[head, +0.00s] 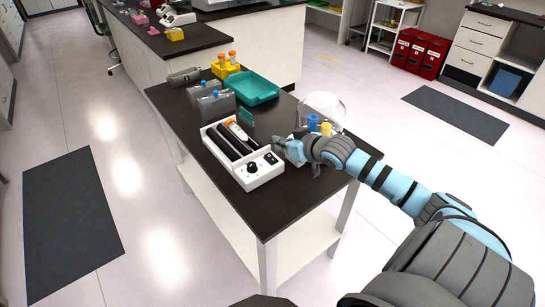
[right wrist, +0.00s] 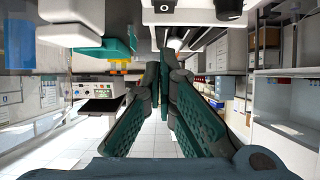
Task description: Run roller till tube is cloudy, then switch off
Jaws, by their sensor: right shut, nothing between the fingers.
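The white roller (head: 262,181) stands on the dark table, with black rollers and a front panel carrying a black knob (head: 252,168) and a small dark switch (head: 270,157). A tube (head: 238,131) with an orange cap lies on the rollers. It looks whitish, but it is too small to judge its cloudiness. My right gripper (head: 279,145) is beside the panel's right end, close to the switch; contact cannot be told. Its fingers (right wrist: 166,62) are shut and empty in the right wrist view. My left gripper is out of view.
A clear dome (head: 322,106) and blue and yellow-capped items stand close behind my right gripper. A green tray (head: 250,88), clear racks (head: 215,104) and a yellow tube rack (head: 226,71) fill the table's far part. The table's near right corner is clear.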

